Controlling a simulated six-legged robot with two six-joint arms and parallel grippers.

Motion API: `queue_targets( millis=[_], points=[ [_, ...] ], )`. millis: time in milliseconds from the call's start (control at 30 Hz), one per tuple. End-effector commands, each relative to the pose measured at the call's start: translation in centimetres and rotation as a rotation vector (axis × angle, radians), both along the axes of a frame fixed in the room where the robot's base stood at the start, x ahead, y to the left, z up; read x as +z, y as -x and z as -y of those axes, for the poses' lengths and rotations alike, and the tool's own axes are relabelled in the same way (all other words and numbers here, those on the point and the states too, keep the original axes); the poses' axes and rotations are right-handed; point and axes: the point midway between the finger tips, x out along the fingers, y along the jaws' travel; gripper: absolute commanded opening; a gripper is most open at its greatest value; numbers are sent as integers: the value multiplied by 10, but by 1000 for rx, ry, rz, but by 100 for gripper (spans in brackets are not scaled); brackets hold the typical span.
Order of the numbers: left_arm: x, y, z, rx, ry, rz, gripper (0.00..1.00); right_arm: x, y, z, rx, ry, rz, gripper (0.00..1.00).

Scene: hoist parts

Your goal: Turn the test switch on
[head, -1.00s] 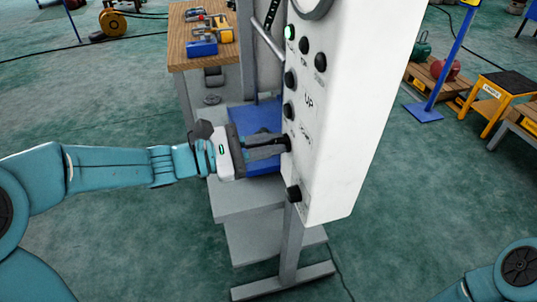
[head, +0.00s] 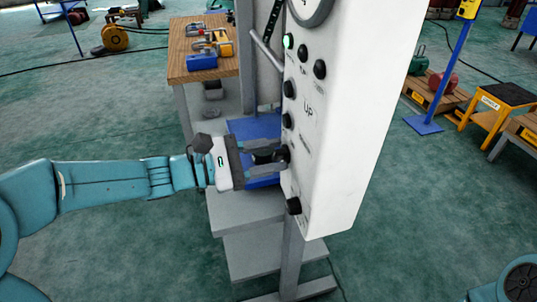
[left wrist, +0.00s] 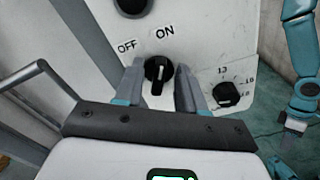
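The test switch (left wrist: 157,70) is a black knob on the white panel (head: 340,130), with OFF and ON printed above it. My left gripper (left wrist: 166,80) has one finger on each side of the knob, with gaps showing between fingers and knob. In the head view the left gripper (head: 268,158) reaches the panel's left edge with its fingers spread. My right arm shows at the right of the left wrist view, with a white gripper part (left wrist: 294,124) low down; its fingers are not clear.
Another black knob with a numbered scale (left wrist: 227,94) sits right of the switch. Several black buttons and a green light (head: 288,41) are higher on the panel. A grey rail (left wrist: 25,75) stands to the left. A wooden bench (head: 190,65) with tools is behind.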

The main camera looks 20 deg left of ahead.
Motion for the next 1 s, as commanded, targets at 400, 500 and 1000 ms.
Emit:
queue_targets(
  millis=[400,500,1000],
  points=[
    [0,6,-11,4,2,1,39,-1,0,0,0,0,0,43],
    [-1,18,-28,7,0,0,39,-3,0,0,0,0,0,43],
    [-1,83,-125,5,-1,-1,39,-11,0,0,0,0,0,43]
  ],
)
